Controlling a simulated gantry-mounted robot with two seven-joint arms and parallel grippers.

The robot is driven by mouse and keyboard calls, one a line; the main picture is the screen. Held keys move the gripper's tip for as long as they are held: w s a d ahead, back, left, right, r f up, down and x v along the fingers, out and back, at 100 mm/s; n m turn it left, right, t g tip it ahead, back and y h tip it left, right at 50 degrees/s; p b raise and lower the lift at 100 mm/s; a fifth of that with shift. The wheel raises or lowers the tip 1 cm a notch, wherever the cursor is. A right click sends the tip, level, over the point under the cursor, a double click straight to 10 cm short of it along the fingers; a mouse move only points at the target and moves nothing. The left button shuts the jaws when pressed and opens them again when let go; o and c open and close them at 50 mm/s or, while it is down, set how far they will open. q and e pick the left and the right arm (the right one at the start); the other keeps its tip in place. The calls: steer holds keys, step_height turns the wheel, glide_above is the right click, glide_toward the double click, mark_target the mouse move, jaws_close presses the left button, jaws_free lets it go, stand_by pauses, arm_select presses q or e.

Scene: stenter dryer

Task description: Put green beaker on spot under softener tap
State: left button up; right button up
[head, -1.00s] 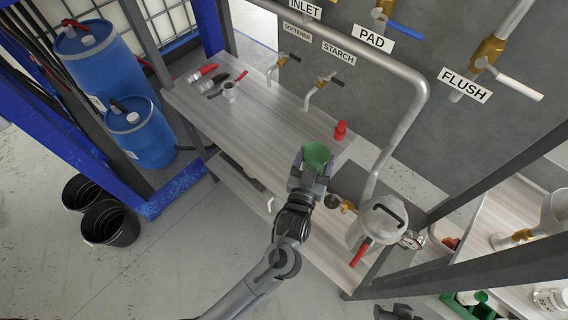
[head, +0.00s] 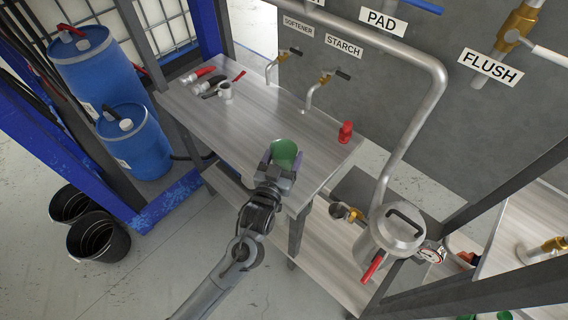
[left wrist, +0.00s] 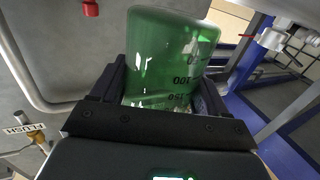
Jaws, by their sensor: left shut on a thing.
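The green beaker (head: 285,153) is held in my left gripper (head: 280,168), which is shut on it above the front right part of the wooden bench (head: 262,118). In the left wrist view the green beaker (left wrist: 170,60) sits between the two fingers, with its graduation marks showing. The softener tap (head: 276,66) is at the back of the bench under its SOFTENER label, left of the starch tap (head: 318,88). The gripper is to the front of both taps. The spot under the softener tap cannot be made out. My right gripper is not in view.
A red fitting (head: 345,131) stands at the bench's right edge. Valve parts and red-handled fittings (head: 203,75) lie at the back left. A metal pressure pot (head: 392,232) stands on the right. The middle of the bench is clear.

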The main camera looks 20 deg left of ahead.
arm_select(q)
step_height(320, 180, down, 2)
steer(key=shift+f+b, duration=0.15)
steer(key=shift+b, duration=0.45)
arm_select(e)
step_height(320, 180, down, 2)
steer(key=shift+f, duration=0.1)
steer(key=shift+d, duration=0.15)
arm_select(q)
steer(key=o, duration=1.1)
steer(key=shift+f, duration=0.1)
